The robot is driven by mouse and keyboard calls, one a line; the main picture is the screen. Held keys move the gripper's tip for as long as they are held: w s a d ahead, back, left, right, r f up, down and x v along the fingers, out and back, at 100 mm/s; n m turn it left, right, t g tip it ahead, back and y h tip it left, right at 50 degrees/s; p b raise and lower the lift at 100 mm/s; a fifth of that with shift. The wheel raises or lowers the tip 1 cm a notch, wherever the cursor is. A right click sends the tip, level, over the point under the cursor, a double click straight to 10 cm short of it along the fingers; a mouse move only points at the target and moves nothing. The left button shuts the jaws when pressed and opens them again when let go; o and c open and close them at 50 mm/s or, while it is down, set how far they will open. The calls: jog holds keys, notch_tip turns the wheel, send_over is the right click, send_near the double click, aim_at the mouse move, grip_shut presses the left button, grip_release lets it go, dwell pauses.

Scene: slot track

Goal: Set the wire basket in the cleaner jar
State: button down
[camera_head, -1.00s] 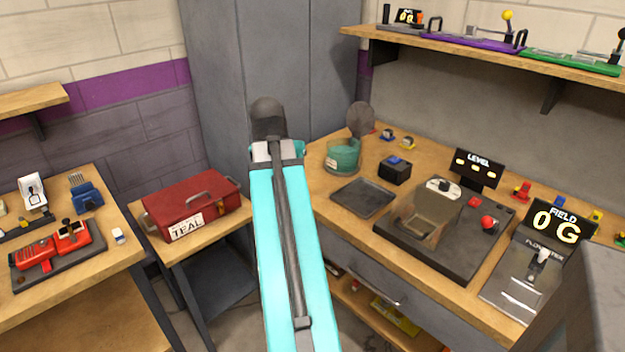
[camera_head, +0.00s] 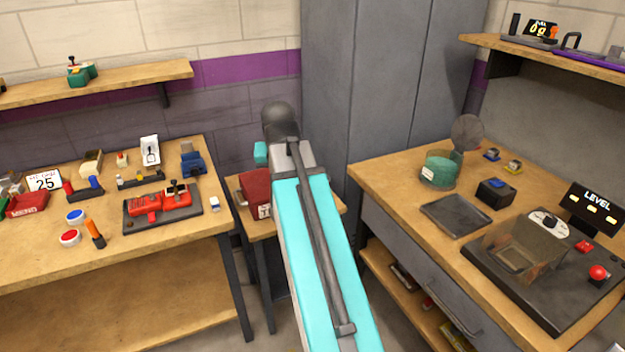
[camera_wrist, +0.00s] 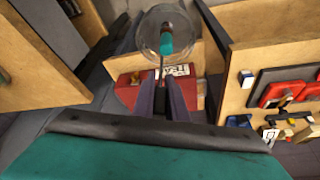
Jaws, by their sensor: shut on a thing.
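In the wrist view my gripper (camera_wrist: 164,104) is shut on the thin handle of the wire basket (camera_wrist: 147,35). The basket shows as a round, see-through grey shape beyond the fingertips, with a teal piece at its middle; I cannot tell whether that piece lies inside it. The cleaner jar (camera_head: 437,174) stands on the right bench in the head view, a clear round jar with teal liquid and a pale label. A round grey disc (camera_head: 467,132) stands upright behind it. The basket is apart from the jar. In the head view my arm hides the gripper and basket.
The red toolbox (camera_head: 255,188) on a small stand is partly behind my arm. The right bench holds a dark tray (camera_head: 456,215), a black box (camera_head: 495,191) and a machine (camera_head: 545,270). The left bench (camera_head: 190,245) carries several small parts. Grey lockers (camera_head: 390,90) stand behind.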

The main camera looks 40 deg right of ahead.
jog(key=w+a+n+y, duration=0.1)
jog(key=w+a+n, duration=0.2)
jog(key=a, duration=1)
jog(key=w+a+f+n+t+y, duration=0.1)
jog(key=w+a+n, duration=0.3)
jog(key=a, duration=1)
jog(key=w, duration=0.2)
jog(key=shift+w+a+f+y, duration=0.2)
jog(key=shift+w+f+y, duration=0.1)
jog(key=shift+w, duration=0.05)
